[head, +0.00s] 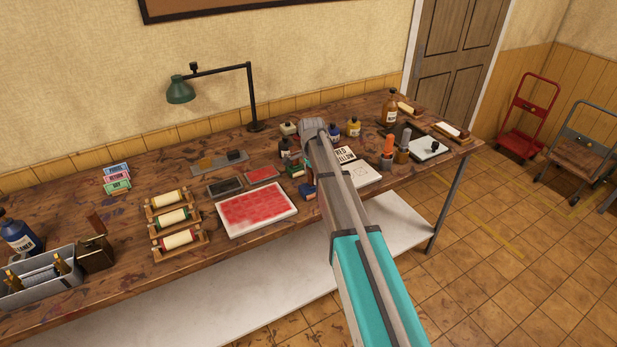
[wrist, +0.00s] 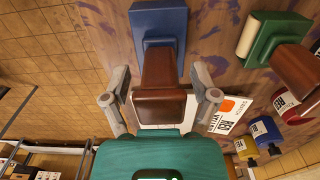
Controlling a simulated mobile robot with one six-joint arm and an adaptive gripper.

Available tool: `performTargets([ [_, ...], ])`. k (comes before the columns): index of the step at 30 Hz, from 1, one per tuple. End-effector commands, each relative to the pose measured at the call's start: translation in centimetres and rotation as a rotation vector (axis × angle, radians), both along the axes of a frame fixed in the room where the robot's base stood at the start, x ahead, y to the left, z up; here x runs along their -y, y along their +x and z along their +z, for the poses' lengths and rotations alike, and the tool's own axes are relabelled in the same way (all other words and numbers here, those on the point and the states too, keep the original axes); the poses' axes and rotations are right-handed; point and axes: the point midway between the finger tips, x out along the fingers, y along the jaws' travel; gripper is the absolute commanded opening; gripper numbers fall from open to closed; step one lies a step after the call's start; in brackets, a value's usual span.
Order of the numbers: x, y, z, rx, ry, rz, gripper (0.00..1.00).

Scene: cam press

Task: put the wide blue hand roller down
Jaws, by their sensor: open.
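The wide blue hand roller (wrist: 161,22) shows in the wrist view as a blue frame with a brown wooden handle. It appears to lie on the stained wooden bench; its far end is cut off by the picture's top edge. My gripper (wrist: 162,98) is open, with one finger on each side of the brown handle. I see a gap between the handle and each finger. In the head view a small part of the blue roller (head: 308,190) shows beside my arm, at the bench's front edge. My arm hides the fingers there.
A green hand roller (wrist: 267,32) lies close to the right in the wrist view, with red, blue and yellow bottles nearby. A printed sheet (wrist: 229,113) lies beside the handle. In the head view a red-inked slab (head: 256,209) and a green lamp (head: 181,90) stand left.

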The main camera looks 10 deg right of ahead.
Motion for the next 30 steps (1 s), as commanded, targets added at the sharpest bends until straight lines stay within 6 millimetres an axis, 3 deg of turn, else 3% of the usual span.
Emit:
performTargets([
  [11,0.0,0.0,1.4,0.000,0.000,0.000,0.77],
  [30,0.0,0.0,6.7,0.000,0.000,0.000,0.77],
])
